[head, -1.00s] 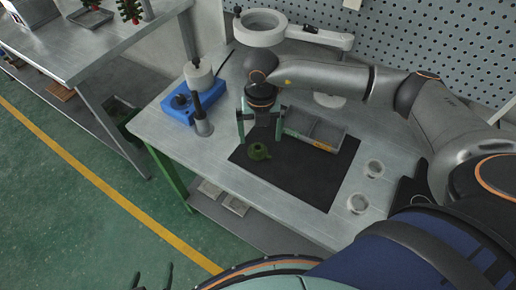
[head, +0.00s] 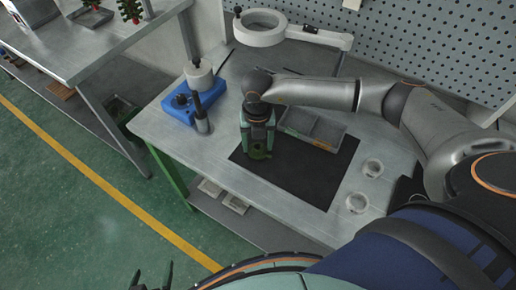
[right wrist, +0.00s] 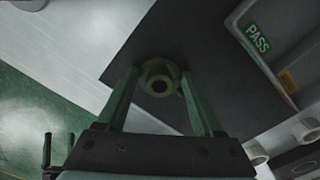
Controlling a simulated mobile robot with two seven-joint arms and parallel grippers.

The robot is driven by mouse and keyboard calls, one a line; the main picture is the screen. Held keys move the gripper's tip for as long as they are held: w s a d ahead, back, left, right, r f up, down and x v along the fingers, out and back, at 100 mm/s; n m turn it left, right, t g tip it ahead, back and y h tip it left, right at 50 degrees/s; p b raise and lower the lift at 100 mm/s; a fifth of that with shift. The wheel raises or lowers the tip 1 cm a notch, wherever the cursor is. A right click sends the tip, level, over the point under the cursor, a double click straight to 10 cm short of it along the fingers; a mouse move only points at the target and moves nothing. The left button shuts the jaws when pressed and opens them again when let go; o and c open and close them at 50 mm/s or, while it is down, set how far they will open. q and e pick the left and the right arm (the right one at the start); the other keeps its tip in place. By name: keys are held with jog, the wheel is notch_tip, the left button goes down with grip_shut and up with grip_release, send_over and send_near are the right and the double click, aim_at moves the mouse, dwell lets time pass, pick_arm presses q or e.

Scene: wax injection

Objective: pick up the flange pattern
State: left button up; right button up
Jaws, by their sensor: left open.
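The flange pattern (head: 258,154) is a small olive-green ring-shaped part with a central hole, lying on the black mat (head: 310,183). It also shows in the right wrist view (right wrist: 160,68), between the fingertips. My right gripper (head: 257,148) is directly over it, pointing down, and partly hides it in the head view. Its green fingers (right wrist: 160,76) are open, one on each side of the flange; I cannot tell whether either touches it. My left gripper (head: 151,277) is open and empty at the bottom left, away from the bench.
A divided grey tray (head: 325,130), marked PASS in the wrist view, is just right of my right gripper. A blue base (head: 179,111) with tools is to the left. Two pale round cups (head: 357,203) stand at right. A ring lamp (head: 260,38) is behind.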

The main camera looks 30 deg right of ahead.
jog(key=c, duration=0.8)
jog(key=shift+r, duration=0.1)
